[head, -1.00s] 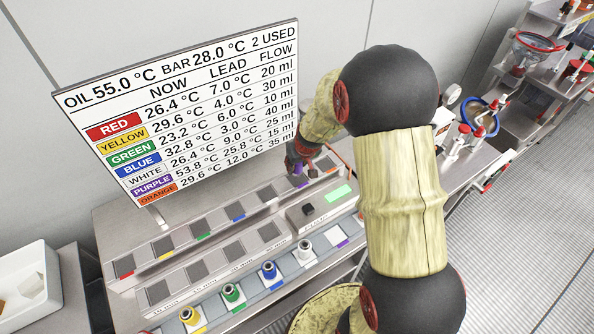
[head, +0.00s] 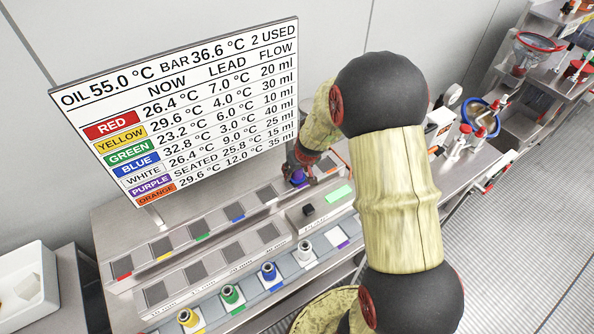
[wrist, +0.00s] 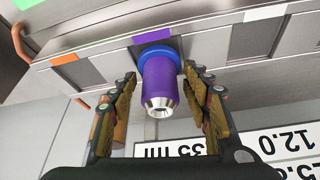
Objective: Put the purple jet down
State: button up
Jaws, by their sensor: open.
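The purple jet (wrist: 163,84), a purple cylinder with a blue collar and a metal nozzle, stands in a square socket of the back row. In the head view the jet (head: 298,178) is small and partly hidden by my gripper (head: 301,168). In the wrist view my gripper (wrist: 163,76) is open, with one finger on each side of the jet and gaps between the fingers and its sides. The board (head: 185,110) reads SEATED in the purple row, and BAR 36.6 °C.
Yellow (head: 188,318), green (head: 231,295), blue (head: 269,272) and white (head: 305,251) jets stand in the front rack. An empty purple-marked place (head: 338,239) is right of the white one. The board stands close behind the back row.

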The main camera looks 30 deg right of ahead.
jog(key=shift+r+p, duration=0.35)
jog(key=shift+r, duration=0.2)
jog(key=s+a+r+p, duration=0.1)
jog(key=s+a+r, duration=0.3)
jog(key=r, duration=0.4)
jog(key=s+a+r+n, duration=0.1)
jog(key=s+a+r, duration=0.35)
jog(key=r, duration=0.35)
jog(key=s+a+r+p, duration=0.1)
jog(key=s+a+r, duration=0.2)
jog(key=s+r, duration=0.35)
jog(key=s+a+r, duration=0.2)
jog(key=s+r, duration=0.2)
jog(key=s, duration=0.2)
jog(key=s+a+r, duration=0.3)
jog(key=s+r, duration=0.1)
jog(key=s, duration=0.2)
jog(key=shift+s+n+t+y, duration=0.4)
jog(key=shift+f, duration=0.15)
notch_tip(320, 180, down, 7)
jog(key=b, duration=0.7)
jog(key=shift+f+b, duration=0.15)
jog(key=shift+b, duration=0.25)
